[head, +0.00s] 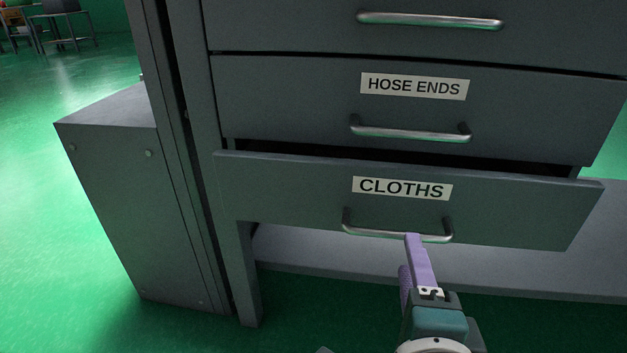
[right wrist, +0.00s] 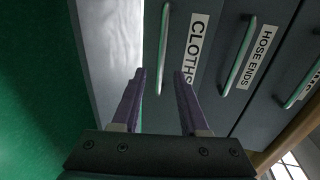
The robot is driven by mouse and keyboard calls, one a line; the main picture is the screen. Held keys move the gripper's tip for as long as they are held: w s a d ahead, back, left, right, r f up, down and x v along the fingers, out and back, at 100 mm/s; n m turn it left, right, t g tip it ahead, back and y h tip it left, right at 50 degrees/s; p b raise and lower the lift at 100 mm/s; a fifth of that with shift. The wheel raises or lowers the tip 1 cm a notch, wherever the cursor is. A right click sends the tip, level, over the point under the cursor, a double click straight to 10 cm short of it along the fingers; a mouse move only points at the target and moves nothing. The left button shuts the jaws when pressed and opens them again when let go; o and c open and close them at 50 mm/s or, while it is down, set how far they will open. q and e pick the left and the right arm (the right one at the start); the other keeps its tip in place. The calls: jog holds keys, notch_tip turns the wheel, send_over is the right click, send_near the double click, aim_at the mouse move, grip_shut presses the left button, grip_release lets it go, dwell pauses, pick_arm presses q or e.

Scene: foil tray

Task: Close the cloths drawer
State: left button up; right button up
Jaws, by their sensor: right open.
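The cloths drawer (head: 290,190) is the lowest drawer of the grey cabinet. Its front stands out a little, with a dark gap along its top edge. A white CLOTHS label sits above its metal bar handle (head: 395,234). My right gripper (head: 408,252) is at the right part of that handle, and one purple finger overlaps it in the picture. In the right wrist view the two fingers (right wrist: 159,74) are apart with nothing between them. The handle (right wrist: 163,48) lies just beyond the tips, lined up with the gap. Contact cannot be told. My left gripper is out of view.
The hose ends drawer (head: 290,98) and another drawer (head: 290,25) above look shut. A low grey shelf (head: 325,262) runs beneath the cloths drawer. A grey box-like unit (head: 115,190) stands at left. The green floor (head: 45,220) is clear there.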

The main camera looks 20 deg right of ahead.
aim_at(403, 235)
jog(key=b+x, duration=0.1)
jog(key=x, duration=0.5)
jog(key=shift+w+b, duration=0.1)
jog(key=shift+b, duration=0.3)
jog(key=shift+w+d, duration=0.15)
jog(key=shift+w, duration=0.1)
jog(key=shift+c, duration=0.4)
jog(key=c, duration=0.6)
grip_shut()
